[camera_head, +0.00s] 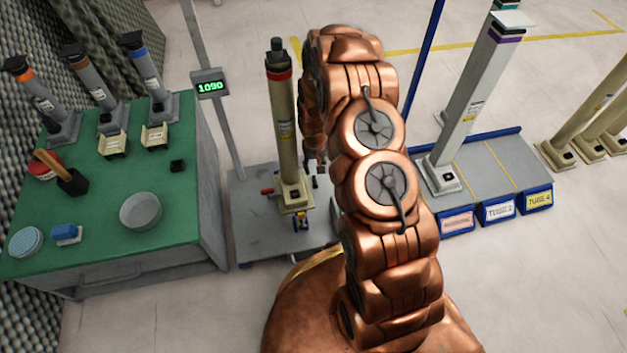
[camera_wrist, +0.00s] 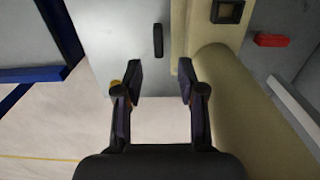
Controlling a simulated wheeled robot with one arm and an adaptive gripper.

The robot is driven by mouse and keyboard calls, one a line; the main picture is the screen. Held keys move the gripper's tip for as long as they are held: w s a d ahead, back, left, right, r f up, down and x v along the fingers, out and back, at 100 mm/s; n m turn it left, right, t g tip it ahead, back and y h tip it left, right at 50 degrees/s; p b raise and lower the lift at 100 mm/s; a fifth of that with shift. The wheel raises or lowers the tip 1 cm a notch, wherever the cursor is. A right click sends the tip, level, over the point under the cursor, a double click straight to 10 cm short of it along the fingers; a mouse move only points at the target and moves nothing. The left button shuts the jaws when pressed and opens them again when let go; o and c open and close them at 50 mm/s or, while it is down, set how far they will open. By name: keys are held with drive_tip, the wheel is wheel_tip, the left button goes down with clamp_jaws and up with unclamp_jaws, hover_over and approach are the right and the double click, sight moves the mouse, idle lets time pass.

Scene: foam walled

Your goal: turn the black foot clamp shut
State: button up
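The black foot clamp (camera_wrist: 158,40) shows in the wrist view as a short dark bar on the grey plate, just beyond my fingertips and beside the tube's foot. The cream tube (camera_head: 285,130) with a red band stands upright on the grey platform (camera_head: 255,225). My gripper (camera_wrist: 160,72) is open and empty, its two fingers spread, with the clamp roughly in line with the gap. My arm largely hides the gripper in the head view.
A display post reading 1090 (camera_head: 210,85) stands behind the platform. A green-topped bench (camera_head: 105,190) is at left. A rack with blue edges (camera_head: 500,165) is at right, holding a grey tube (camera_head: 475,100).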

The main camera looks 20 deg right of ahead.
sight(315, 180)
wheel_tip(315, 180, down, 8)
drive_tip(key=b, duration=0.2)
drive_tip(key=shift+d+r+b, duration=0.1)
drive_tip(key=shift+r+b, duration=0.05)
drive_tip(key=shift+b, duration=0.2)
clamp_jaws()
